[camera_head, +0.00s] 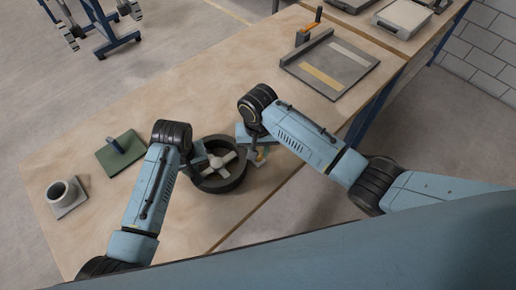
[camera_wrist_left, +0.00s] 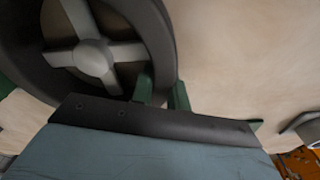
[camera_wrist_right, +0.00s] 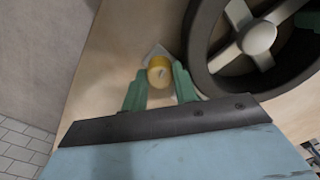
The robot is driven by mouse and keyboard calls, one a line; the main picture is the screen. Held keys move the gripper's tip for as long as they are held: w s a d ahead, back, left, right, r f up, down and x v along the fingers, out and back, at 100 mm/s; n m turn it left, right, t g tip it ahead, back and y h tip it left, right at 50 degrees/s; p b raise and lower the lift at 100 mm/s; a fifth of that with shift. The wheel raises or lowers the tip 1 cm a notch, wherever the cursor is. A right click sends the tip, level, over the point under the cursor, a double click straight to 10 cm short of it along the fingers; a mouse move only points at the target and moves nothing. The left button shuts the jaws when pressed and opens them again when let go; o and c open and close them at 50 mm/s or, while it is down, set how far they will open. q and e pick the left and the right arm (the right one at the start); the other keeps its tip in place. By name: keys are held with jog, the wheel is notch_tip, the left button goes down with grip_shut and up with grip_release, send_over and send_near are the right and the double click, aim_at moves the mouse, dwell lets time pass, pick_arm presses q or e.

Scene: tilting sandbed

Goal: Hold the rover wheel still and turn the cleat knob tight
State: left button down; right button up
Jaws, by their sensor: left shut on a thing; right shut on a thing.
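The rover wheel (camera_head: 238,178) is a dark ring with a light grey hub and spokes, lying on the bench. In the left wrist view its rim (camera_wrist_left: 158,40) runs between the green fingers of my left gripper (camera_wrist_left: 162,92), which is shut on the rim. The cleat knob (camera_wrist_right: 159,72) is a small yellow cylinder on a light base beside the wheel in the right wrist view. My right gripper (camera_wrist_right: 159,88) is shut on the knob, one green finger on each side. In the head view the right gripper (camera_head: 260,152) largely hides the knob.
A grey tray with two strips (camera_head: 332,62) and an orange-handled thing (camera_head: 309,33) are at the back right. The bench's front edge is close to the wheel.

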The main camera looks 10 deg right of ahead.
jog(key=m, duration=0.3)
jog(key=shift+m, duration=0.6)
jog(key=o, duration=0.7)
jog(key=shift+r, duration=3.8)
